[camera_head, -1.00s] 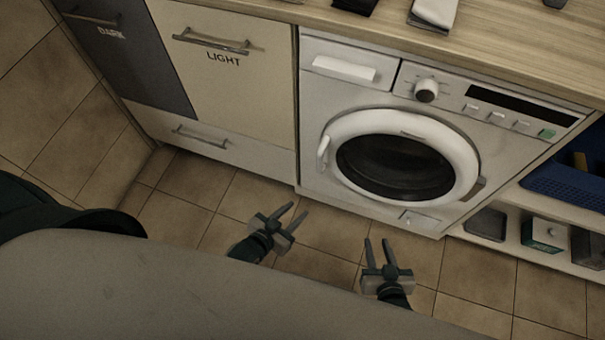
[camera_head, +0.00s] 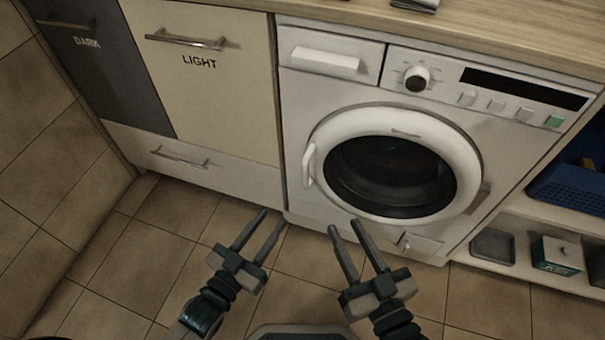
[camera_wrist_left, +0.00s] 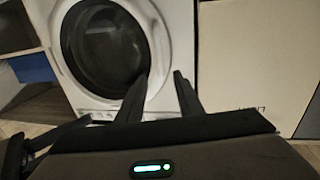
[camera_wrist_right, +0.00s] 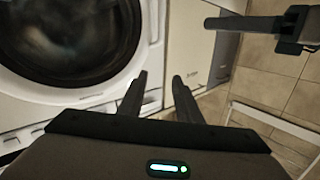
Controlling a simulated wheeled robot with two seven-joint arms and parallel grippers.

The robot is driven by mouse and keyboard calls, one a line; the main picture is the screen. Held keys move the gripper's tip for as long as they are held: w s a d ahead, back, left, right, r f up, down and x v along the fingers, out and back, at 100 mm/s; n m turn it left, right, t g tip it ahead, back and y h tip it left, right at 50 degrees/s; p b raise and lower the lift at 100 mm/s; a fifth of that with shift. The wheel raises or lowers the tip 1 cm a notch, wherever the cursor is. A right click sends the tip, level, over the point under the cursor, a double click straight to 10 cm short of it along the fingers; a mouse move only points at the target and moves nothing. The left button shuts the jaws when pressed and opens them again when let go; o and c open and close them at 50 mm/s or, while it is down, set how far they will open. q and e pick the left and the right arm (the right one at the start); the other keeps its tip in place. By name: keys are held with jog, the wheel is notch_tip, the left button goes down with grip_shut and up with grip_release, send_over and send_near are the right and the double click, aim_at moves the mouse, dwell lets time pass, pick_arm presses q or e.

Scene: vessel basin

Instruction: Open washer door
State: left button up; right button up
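The white washer (camera_head: 300,95) stands under the wooden counter. Its round door (camera_head: 461,150), with a white ring and dark glass, looks shut, and its handle (camera_head: 308,165) is on the ring's left side. The door also shows in the left wrist view (camera_wrist_left: 156,40) and the right wrist view (camera_wrist_right: 148,45). My left gripper (camera_head: 272,217) is open and empty, in front of the washer, below and left of the handle. My right gripper (camera_head: 345,226) is open and empty, in front of the door's lower part. Neither touches the washer.
Cabinets marked DARK (camera_head: 85,75) and LIGHT (camera_head: 235,95) stand left of the washer, with a drawer (camera_head: 225,165) below. At the right, open shelves hold a blue basket (camera_head: 565,188), a grey tray (camera_head: 492,246) and a green-and-white box (camera_head: 556,255). The tiled floor (camera_head: 150,255) is clear.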

aim_at(303, 176)
pick_arm(q)
jog(key=shift+w, duration=0.15)
